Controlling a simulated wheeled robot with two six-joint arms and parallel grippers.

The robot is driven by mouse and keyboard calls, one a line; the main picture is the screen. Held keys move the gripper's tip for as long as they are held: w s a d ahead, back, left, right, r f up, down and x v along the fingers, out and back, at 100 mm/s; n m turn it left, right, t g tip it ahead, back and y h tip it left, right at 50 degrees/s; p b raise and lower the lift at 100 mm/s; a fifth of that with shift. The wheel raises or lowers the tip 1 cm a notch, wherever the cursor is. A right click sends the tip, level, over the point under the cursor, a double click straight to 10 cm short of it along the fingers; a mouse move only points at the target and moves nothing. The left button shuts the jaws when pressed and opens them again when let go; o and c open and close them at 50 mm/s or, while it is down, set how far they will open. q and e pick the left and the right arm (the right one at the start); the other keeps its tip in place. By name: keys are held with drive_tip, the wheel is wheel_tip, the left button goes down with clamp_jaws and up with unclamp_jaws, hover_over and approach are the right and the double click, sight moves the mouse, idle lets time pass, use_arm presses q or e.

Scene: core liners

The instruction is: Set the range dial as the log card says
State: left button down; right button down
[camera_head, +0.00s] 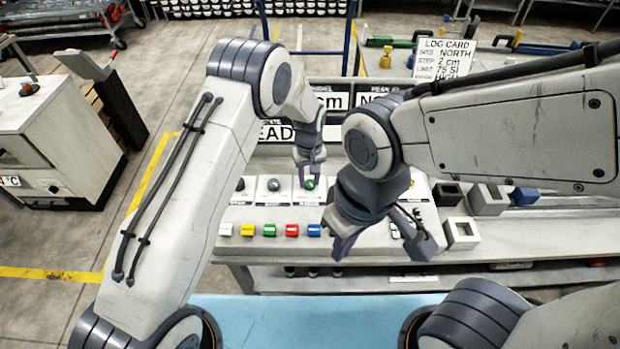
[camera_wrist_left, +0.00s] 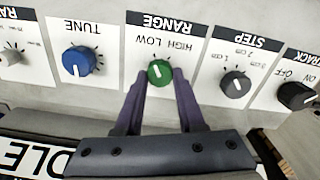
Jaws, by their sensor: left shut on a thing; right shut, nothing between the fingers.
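The green range dial (camera_wrist_left: 159,72) sits under the RANGE label on the panel, with HIGH and LOW marks. Its white line points roughly toward these marks in the left wrist view; which one I cannot tell. My left gripper (camera_wrist_left: 160,88) is shut on the dial, one finger on each side. The dial (camera_head: 310,184) and my left gripper (camera_head: 311,172) also show in the head view. My right gripper (camera_head: 382,240) is shut and empty above the bench front.
The blue TUNE dial (camera_wrist_left: 80,61) and dark STEP dial (camera_wrist_left: 235,83) flank the range dial. The black TRACK switch (camera_wrist_left: 296,96) is farther right. Coloured blocks, including a red one (camera_head: 292,230), line the panel front. A pale square holder (camera_head: 461,233) stands right.

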use_arm(q)
drive_tip(key=shift+f+m+b, duration=0.1)
drive_tip(key=shift+m+b, duration=0.4)
drive_tip(key=shift+m, duration=0.5)
drive_tip(key=m+b, duration=0.1)
drive_tip(key=m, duration=0.2)
drive_tip(key=shift+d+m, duration=0.1)
drive_tip(key=shift+m, duration=0.2)
drive_tip(key=m+b, duration=0.1)
drive_tip(key=m, duration=0.2)
drive_tip(key=shift+m+b, duration=0.35)
drive_tip(key=shift+m, duration=1.25)
drive_tip(key=c, duration=0.5)
unclamp_jaws()
